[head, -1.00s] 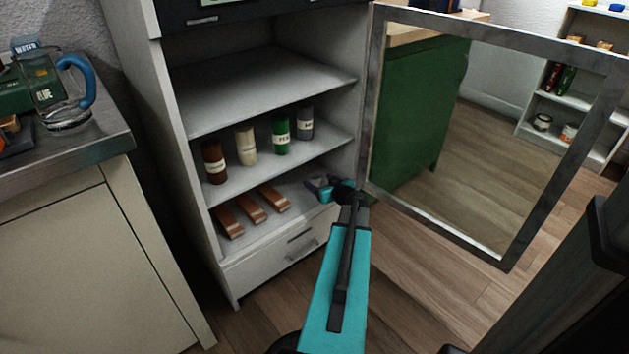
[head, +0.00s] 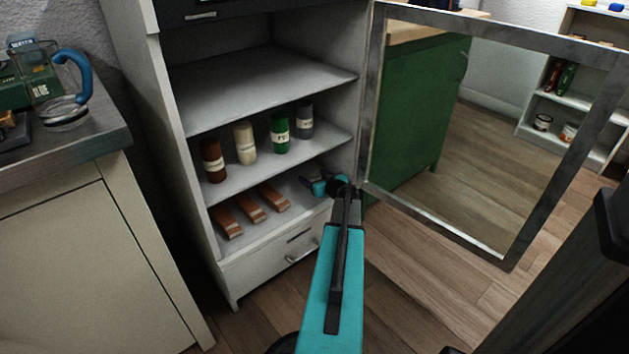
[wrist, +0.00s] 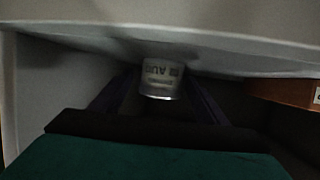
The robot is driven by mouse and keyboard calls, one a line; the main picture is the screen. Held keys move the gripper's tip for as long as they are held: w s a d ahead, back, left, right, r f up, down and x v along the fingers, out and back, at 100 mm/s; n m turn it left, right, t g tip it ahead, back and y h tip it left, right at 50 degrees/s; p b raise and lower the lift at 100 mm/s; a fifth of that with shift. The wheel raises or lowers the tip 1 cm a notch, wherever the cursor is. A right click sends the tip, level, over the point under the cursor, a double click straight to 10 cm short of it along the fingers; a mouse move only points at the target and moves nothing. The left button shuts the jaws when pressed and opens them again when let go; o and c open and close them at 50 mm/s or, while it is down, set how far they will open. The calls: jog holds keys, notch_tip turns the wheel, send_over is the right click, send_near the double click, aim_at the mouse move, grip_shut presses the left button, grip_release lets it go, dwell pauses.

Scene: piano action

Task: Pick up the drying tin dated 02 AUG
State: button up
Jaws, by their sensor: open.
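A small pale tin (wrist: 161,80) shows in the wrist view, with a label on which letters like "AU" can be made out; the rest is too blurred to read. It is between and beyond the two dark fingers of my gripper (wrist: 158,96), under a pale shelf board (wrist: 200,35). My gripper is open, and I cannot tell whether either finger touches the tin. In the head view my gripper (head: 318,184) reaches into the right end of the cabinet's lower compartment (head: 262,232). I cannot make out the tin there.
Several brown blocks (head: 250,208) lie left of my gripper; one brown edge (wrist: 285,92) shows at right in the wrist view. Several labelled bottles (head: 246,143) stand on the shelf above. The open framed door (head: 376,90) is close on the right. A drawer (head: 275,250) is below.

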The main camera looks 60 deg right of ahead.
aim_at(314, 175)
jog(key=shift+c, duration=0.4)
jog(key=c, duration=1.1)
jog(key=shift+r, duration=0.1)
jog(key=shift+w+a+r+p, duration=0.1)
jog(key=shift+a+r+p, duration=0.15)
jog(key=shift+r+p, duration=0.4)
notch_tip(314, 175, up, 6)
jog(key=shift+r+p, duration=0.1)
jog(key=shift+p, duration=0.8)
jog(key=w+a, duration=0.2)
jog(key=a, duration=0.4)
jog(key=w+a, duration=0.2)
jog(key=a, duration=0.4)
jog(key=w+a, duration=0.2)
jog(key=a, duration=0.4)
jog(key=shift+w+a+f, duration=0.1)
jog(key=shift+a+f, duration=0.2)
jog(key=shift+f, duration=0.05)
